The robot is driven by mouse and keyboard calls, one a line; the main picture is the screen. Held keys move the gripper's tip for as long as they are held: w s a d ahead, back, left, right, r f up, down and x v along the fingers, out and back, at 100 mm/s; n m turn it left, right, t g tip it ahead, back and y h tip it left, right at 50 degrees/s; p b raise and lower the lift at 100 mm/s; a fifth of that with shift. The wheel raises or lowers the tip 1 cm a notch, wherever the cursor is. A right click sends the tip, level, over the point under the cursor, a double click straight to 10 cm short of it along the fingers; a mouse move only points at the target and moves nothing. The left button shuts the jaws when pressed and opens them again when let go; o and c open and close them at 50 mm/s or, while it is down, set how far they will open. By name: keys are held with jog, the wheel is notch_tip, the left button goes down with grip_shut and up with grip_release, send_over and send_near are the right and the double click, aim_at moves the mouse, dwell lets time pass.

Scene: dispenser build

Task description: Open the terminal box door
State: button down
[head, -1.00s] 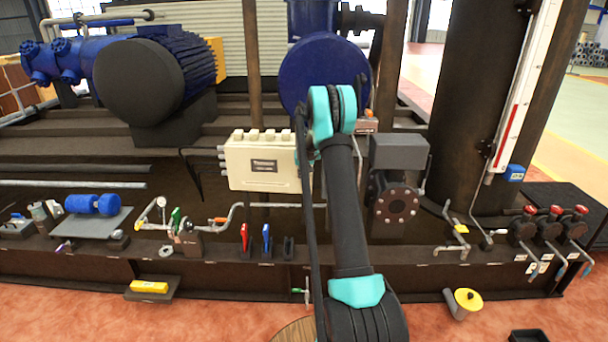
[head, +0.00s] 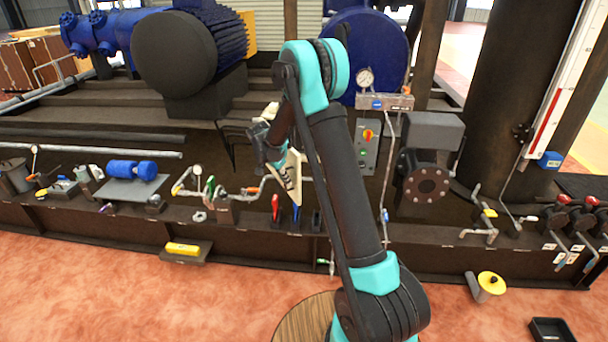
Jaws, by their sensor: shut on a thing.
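My gripper (head: 265,150) is at the panel's upper left edge and is shut on the door. The fingertips are small and dark, so the exact grip point is unclear. My arm hides most of the box body and its inside.
A control panel with a red-yellow knob (head: 368,138) and a gauge (head: 365,78) stand right of my arm. A motor (head: 175,55) is at the upper left. The red floor in front is mostly clear.

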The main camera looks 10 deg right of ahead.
jog(key=w+a, duration=0.2)
jog(key=a, duration=1.2)
jog(key=w+a+m, duration=0.1)
jog(key=w+a, duration=0.1)
jog(key=a, duration=1.2)
jog(key=shift+w, duration=0.4)
jog(key=shift+g, duration=0.3)
jog(key=c, duration=1.6)
grip_release()
jog(key=v, duration=1.2)
